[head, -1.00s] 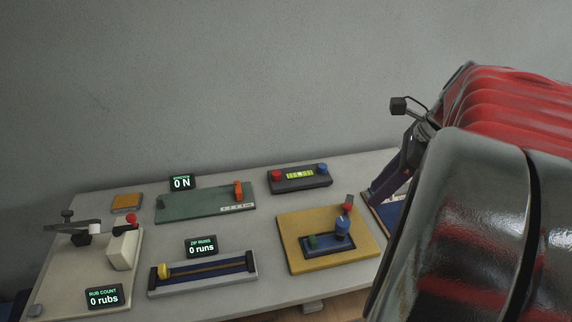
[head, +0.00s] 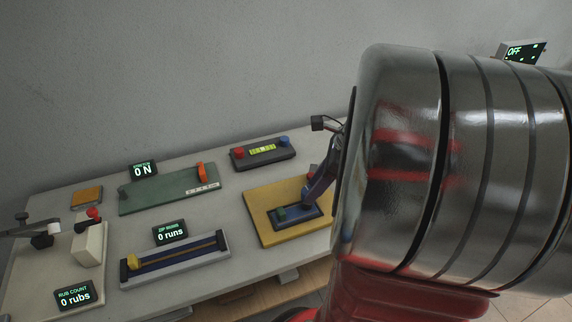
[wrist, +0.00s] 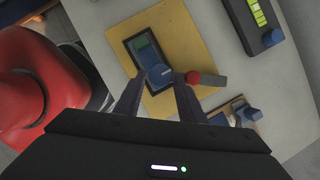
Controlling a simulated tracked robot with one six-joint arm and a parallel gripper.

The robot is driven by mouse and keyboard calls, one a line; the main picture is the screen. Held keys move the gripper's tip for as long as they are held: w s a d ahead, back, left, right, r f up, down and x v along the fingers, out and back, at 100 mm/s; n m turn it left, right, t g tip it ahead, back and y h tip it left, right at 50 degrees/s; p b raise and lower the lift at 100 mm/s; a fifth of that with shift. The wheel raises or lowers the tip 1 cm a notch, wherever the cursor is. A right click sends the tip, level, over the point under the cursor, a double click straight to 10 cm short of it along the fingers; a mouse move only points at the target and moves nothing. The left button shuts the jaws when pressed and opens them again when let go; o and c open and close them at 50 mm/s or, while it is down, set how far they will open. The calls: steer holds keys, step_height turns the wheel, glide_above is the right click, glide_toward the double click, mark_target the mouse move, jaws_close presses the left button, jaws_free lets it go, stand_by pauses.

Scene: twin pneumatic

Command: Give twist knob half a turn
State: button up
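A round blue knob (wrist: 160,76) with a pale mark on top sits on a dark blue base plate (wrist: 128,50) on a yellow board (wrist: 190,40). In the wrist view my gripper (wrist: 160,82) is open, with one finger on each side of the knob. Whether the fingers touch it or how high they are, I cannot tell. In the head view my gripper (head: 312,195) is over the right part of the yellow board (head: 258,205), and my arm hides the board's right side.
A red ball-topped lever (wrist: 194,78) stands right beside the right finger. A green block (wrist: 145,42) sits on the same base plate. A slider rig (head: 175,262) and a green board (head: 160,194) lie to the left.

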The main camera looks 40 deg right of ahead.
steer(key=shift+w+a+f, duration=0.2)
steer(key=shift+f, duration=0.45)
steer(key=shift+c, duration=0.4)
steer(key=c, duration=0.7)
